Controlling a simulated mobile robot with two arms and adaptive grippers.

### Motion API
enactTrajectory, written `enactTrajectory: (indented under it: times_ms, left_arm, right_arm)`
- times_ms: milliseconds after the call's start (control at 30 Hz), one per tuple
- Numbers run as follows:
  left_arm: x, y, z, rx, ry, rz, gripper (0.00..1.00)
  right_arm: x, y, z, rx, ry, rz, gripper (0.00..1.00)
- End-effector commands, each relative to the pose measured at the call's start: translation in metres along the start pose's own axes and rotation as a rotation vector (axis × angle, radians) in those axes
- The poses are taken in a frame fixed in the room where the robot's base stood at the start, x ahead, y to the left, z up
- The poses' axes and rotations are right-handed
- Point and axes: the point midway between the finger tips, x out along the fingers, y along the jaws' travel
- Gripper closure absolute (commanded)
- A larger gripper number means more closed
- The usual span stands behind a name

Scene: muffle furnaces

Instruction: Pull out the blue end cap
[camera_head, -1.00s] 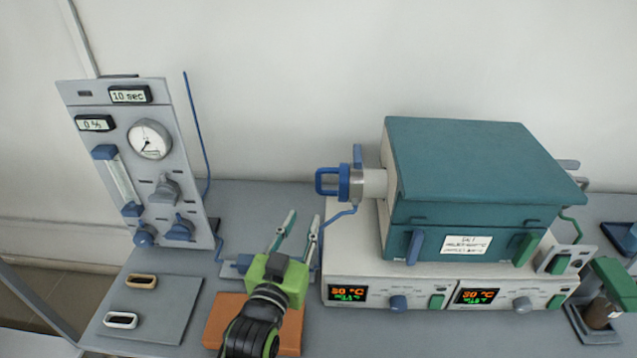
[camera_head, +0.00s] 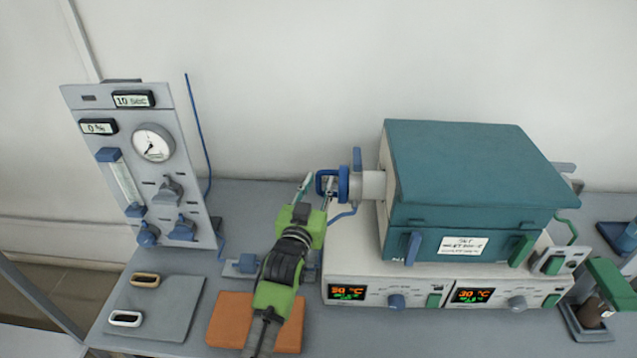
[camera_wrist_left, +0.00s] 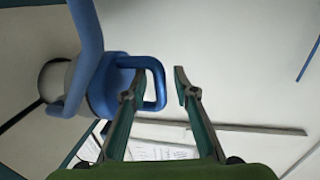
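The blue end cap (camera_head: 342,184) sits on the white tube (camera_head: 374,184) at the left side of the teal furnace. Its loop handle points left. In the left wrist view the cap (camera_wrist_left: 105,85) and its handle (camera_wrist_left: 158,85) show clearly. My left gripper (camera_head: 318,182) is open at the handle. In the left wrist view its fingertips (camera_wrist_left: 153,82) are apart, one over the near part of the loop and the other beyond its outer bar. Whether a finger touches the handle I cannot tell. My right gripper is not in view.
The teal furnace (camera_head: 475,175) stands on a white control base (camera_head: 425,290) with lit displays. A grey gauge panel (camera_head: 135,165) stands at the left. An orange block (camera_head: 228,318) and a grey plate (camera_head: 165,310) lie in front. A thin blue tube (camera_head: 343,214) runs beneath the cap.

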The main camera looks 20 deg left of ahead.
Motion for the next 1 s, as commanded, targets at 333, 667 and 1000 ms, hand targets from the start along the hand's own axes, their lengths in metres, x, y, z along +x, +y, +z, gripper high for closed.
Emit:
enactTrajectory:
  times_ms: [333,667,1000]
  left_arm:
    - [0.002,0.000,0.000,0.000,0.000,0.000,0.78]
    - [0.002,-0.001,0.000,0.001,0.000,0.000,1.00]
    - [-0.005,-0.036,-0.002,0.006,-0.001,-0.002,1.00]
  right_arm:
    - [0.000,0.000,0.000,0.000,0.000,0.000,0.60]
    - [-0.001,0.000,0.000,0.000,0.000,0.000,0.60]
    - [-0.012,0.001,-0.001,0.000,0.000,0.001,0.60]
